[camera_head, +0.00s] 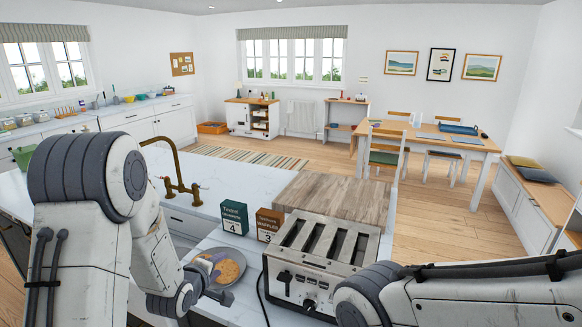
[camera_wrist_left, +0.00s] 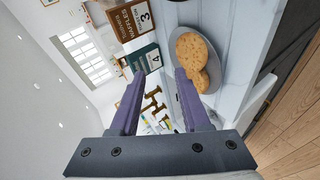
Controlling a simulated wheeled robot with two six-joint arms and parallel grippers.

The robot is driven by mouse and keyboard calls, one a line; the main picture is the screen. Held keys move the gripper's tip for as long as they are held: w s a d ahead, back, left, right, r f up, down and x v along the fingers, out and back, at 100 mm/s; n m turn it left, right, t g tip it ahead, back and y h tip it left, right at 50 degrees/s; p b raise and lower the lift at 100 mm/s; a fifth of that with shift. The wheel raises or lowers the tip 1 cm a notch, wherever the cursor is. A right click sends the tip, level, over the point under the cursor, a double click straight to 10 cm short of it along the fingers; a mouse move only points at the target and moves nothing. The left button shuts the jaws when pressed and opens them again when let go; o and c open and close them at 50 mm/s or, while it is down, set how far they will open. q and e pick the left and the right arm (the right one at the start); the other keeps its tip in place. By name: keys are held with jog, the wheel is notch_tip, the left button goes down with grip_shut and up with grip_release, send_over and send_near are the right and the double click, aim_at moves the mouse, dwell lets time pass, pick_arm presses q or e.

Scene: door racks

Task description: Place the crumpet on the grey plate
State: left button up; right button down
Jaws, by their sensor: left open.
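Golden-brown crumpets (camera_head: 229,269) lie on a grey plate (camera_head: 215,253) on the white counter, left of the toaster. In the left wrist view, two crumpets (camera_wrist_left: 192,46) partly overlap on the plate (camera_wrist_left: 211,30). My left gripper (camera_head: 204,284) is low at the plate's near left side, with its tips hard to make out in the head view. In the left wrist view, its purple fingers (camera_wrist_left: 158,78) are apart with nothing held between them. The right fingertip looks close to the crumpets. My right arm enters at lower right, but its gripper is out of view.
A four-slot metal toaster (camera_head: 322,250) stands right of the plate, with a dark cord between. A green box (camera_head: 234,216) and a brown box (camera_head: 269,224) stand behind. A wooden board (camera_head: 335,194) lies beyond the toaster. A brass tap (camera_head: 178,176) rises at the sink.

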pick_arm(q)
jog(key=s+d+r+m+g+b, duration=0.15)
jog(key=s+d+m+g, duration=0.45)
jog(key=s+d+m, duration=0.65)
jog(key=s+d+r+m+g, duration=0.2)
jog(key=s+m+g, duration=0.1)
jog(key=s, duration=0.8)
jog(key=s+d+r+m+g, duration=0.1)
jog(key=s+d+m+g, duration=0.1)
jog(key=s+m, duration=0.4)
jog(key=s+g, duration=0.1)
jog(key=s, duration=0.3)
jog(key=shift+s+d+r, duration=0.2)
jog(key=shift+s+r, duration=0.15)
